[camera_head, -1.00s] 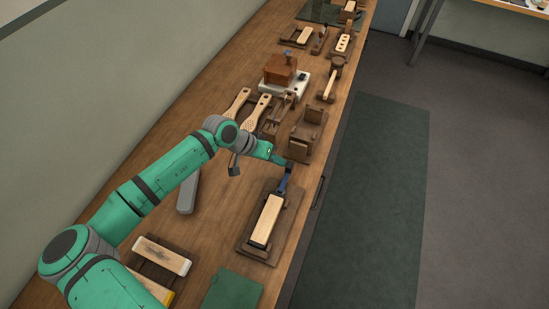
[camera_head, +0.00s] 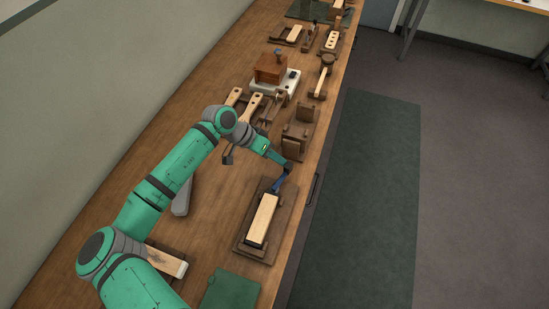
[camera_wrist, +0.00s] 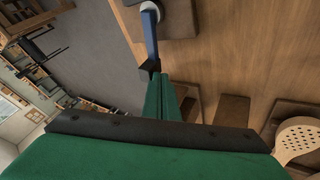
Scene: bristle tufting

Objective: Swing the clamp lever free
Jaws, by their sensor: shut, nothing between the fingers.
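The clamp lever (camera_head: 279,184) is a blue bar at the far end of a pale wooden block (camera_head: 262,218). The block lies on a dark wooden fixture board (camera_head: 285,226) near the bench's right edge. The blue lever also shows at the top of the wrist view (camera_wrist: 151,35), with a pale round end. My gripper (camera_head: 288,167) is shut and empty, at the lever's far end. In the wrist view its dark tip (camera_wrist: 151,68) meets or nearly meets the lever; I cannot tell whether they touch.
A brown wooden stand (camera_head: 300,127) is just beyond my gripper. Perforated paddle brushes (camera_head: 252,107) lie to its left. A grey bar (camera_head: 183,196) lies beneath my arm, and a green mat (camera_head: 231,292) is in front. Bare bench (camera_head: 215,225) lies left of the fixture.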

